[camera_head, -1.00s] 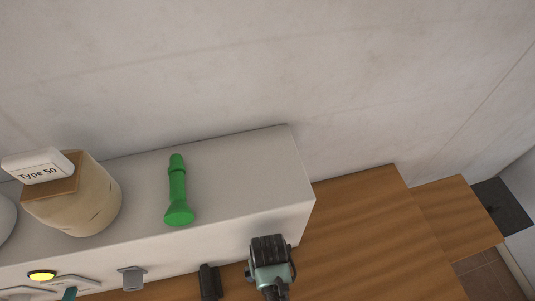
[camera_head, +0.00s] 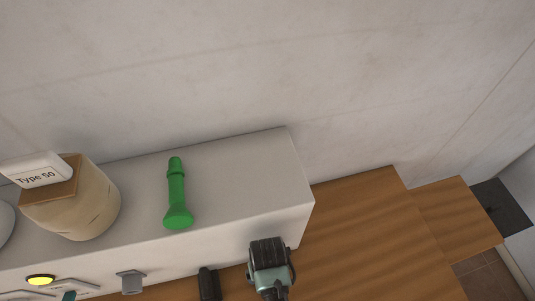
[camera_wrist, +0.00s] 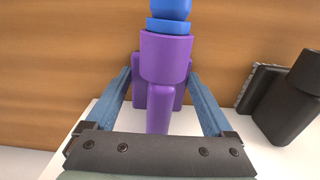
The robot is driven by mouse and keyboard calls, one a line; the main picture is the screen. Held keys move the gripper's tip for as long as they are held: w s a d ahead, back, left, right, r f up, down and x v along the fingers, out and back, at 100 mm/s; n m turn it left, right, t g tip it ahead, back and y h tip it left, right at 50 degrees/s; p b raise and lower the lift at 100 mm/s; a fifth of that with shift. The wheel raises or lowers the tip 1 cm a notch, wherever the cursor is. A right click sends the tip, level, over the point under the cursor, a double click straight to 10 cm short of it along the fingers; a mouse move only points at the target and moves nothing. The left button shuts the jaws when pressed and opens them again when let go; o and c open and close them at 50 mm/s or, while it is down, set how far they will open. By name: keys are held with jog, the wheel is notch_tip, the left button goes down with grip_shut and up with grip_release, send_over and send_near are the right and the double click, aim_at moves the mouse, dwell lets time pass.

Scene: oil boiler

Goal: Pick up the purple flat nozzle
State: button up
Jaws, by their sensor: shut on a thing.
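The purple flat nozzle (camera_wrist: 167,58) stands upright in the middle of the wrist view, with a blue part (camera_wrist: 168,22) on top of it. My gripper (camera_wrist: 160,80) is shut on the purple nozzle, one blue-grey finger on each side of it. The lower end of the nozzle is partly hidden behind the gripper's dark front bar. In the head view my wrist (camera_head: 268,266) is at the bottom, right of centre, by the front of the white ledge; the nozzle and fingertips do not show there.
A black fitting (camera_wrist: 285,100) stands close to the right of my gripper. On the white ledge (camera_head: 245,180) are a green nozzle-like piece (camera_head: 176,195) and a beige round container (camera_head: 75,205) with a "Type 50" label (camera_head: 35,170). A wooden surface (camera_head: 365,235) is clear at the right.

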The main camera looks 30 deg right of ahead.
jog(key=shift+s+r, duration=0.1)
jog(key=shift+r, duration=0.05)
jog(key=shift+s+r+b, duration=0.1)
jog(key=shift+r+b, duration=0.05)
jog(key=shift+b, duration=0.25)
notch_tip(320, 180, up, 6)
jog(key=shift+b, duration=0.3)
jog(key=shift+s+a+r, duration=0.15)
jog(key=shift+s, duration=0.05)
jog(key=s+a+b, duration=0.2)
jog(key=s, duration=0.7)
jog(key=s+a+b, duration=0.2)
jog(key=s+a, duration=0.1)
jog(key=s, duration=0.6)
jog(key=shift+s+b, duration=0.2)
jog(key=shift+b, duration=0.15)
jog(key=shift+a, duration=0.1)
